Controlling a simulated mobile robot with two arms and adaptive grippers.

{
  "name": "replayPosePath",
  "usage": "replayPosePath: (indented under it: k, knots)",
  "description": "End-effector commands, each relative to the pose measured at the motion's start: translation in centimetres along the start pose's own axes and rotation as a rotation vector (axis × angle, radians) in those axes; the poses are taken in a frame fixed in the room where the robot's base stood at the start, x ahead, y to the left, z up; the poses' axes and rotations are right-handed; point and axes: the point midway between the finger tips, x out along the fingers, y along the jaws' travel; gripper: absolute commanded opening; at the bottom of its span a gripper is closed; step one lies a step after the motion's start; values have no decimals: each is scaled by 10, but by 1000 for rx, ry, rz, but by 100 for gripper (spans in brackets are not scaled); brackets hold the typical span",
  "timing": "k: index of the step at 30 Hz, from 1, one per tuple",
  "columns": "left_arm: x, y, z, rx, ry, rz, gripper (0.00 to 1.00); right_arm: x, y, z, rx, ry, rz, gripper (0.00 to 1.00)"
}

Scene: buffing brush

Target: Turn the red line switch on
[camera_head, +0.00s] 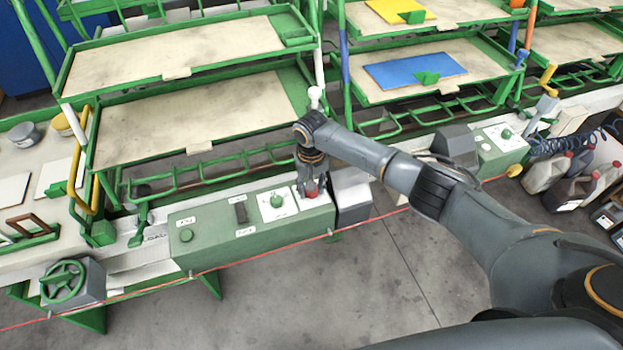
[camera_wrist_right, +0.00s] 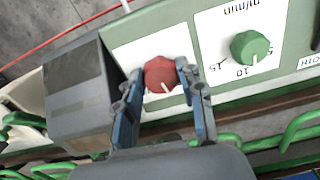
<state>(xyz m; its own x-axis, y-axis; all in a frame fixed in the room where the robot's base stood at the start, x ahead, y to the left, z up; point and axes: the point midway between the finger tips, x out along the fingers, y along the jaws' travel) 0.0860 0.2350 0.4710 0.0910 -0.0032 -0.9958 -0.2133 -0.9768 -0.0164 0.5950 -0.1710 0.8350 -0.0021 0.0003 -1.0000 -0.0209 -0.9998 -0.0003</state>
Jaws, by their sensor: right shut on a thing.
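The red line switch (camera_wrist_right: 160,75) is a red knob with a white pointer mark, on a white plate (camera_wrist_right: 123,50) on the green control panel. In the right wrist view my right gripper (camera_wrist_right: 163,82) has its two fingers on either side of the knob, shut on it. In the head view the right gripper (camera_head: 311,190) reaches down to the right end of the panel (camera_head: 200,256), and the red knob (camera_head: 312,194) shows just below its fingertips. My left gripper is not in view.
A green dial knob (camera_wrist_right: 249,47) with a numbered scale sits beside the red switch. A grey box (camera_head: 351,192) adjoins the panel's right end. A red cord (camera_head: 245,261) runs along the panel's front. Green racks with boards (camera_head: 180,55) stand behind; open floor lies in front.

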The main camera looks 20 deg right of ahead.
Motion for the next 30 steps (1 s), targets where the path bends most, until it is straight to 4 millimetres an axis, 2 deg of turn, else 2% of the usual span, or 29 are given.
replayPosePath:
  k: [1, 12, 21, 30]
  knots:
    - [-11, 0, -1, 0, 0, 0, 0, -5, -2, 1, 47, -2, -3, 7]
    - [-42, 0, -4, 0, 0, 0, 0, -4, -2, 0, 398, -1, -2, 7]
    - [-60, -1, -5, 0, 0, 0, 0, -3, -2, -1, 669, 0, -2, 7]
    - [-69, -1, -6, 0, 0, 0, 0, -2, -2, -2, 865, 3, -1, 7]
